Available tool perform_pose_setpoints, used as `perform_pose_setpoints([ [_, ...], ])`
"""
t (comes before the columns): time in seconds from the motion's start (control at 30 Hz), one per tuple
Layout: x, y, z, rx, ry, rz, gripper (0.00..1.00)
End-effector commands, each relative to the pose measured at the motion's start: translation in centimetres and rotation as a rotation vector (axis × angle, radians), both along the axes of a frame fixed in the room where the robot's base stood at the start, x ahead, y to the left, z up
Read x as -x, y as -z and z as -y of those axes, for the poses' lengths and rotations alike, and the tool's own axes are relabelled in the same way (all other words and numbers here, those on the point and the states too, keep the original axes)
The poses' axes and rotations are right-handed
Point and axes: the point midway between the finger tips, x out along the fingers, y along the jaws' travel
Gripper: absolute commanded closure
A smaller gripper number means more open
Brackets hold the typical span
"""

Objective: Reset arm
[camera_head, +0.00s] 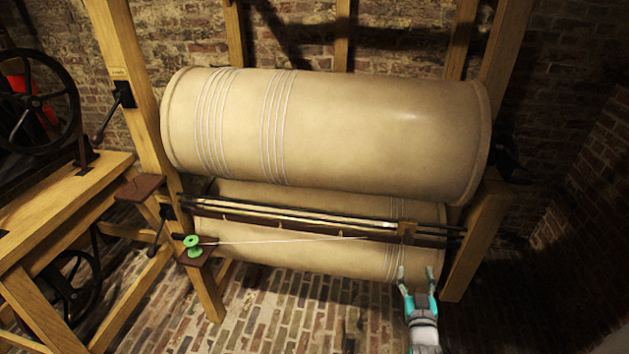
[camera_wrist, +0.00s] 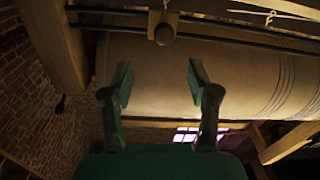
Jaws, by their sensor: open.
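My gripper (camera_head: 416,277) is at the lower right in the head view, in front of the lower drum (camera_head: 330,259). Its two teal fingers are apart and nothing shows between them. In the wrist view my gripper (camera_wrist: 157,84) is also open, with the tan drum surface (camera_wrist: 240,75) behind the fingers. A small knob (camera_wrist: 164,34) on a dark rail shows above the fingertips in that view. I cannot tell the exact distance from the fingers to the drum.
A large tan drum (camera_head: 340,130) with ring lines sits in a wooden frame (camera_head: 128,70). Dark rails (camera_head: 320,218) run below it. A green spool (camera_head: 192,245) with a pale thread stands at the left. A wheel (camera_head: 38,102) stands far left. The brick floor (camera_head: 270,310) is open in front.

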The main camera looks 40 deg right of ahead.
Motion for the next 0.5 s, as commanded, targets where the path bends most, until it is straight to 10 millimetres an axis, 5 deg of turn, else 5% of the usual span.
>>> perform_pose_setpoints([
  [0.17,0.0,0.1,-0.3,-0.002,-0.005,0.000,0.40],
  [0.27,0.1,0.7,-2.2,-0.012,-0.032,-0.006,0.40],
  [0.5,1.9,2.6,-12.4,-0.067,-0.189,-0.029,0.40],
])
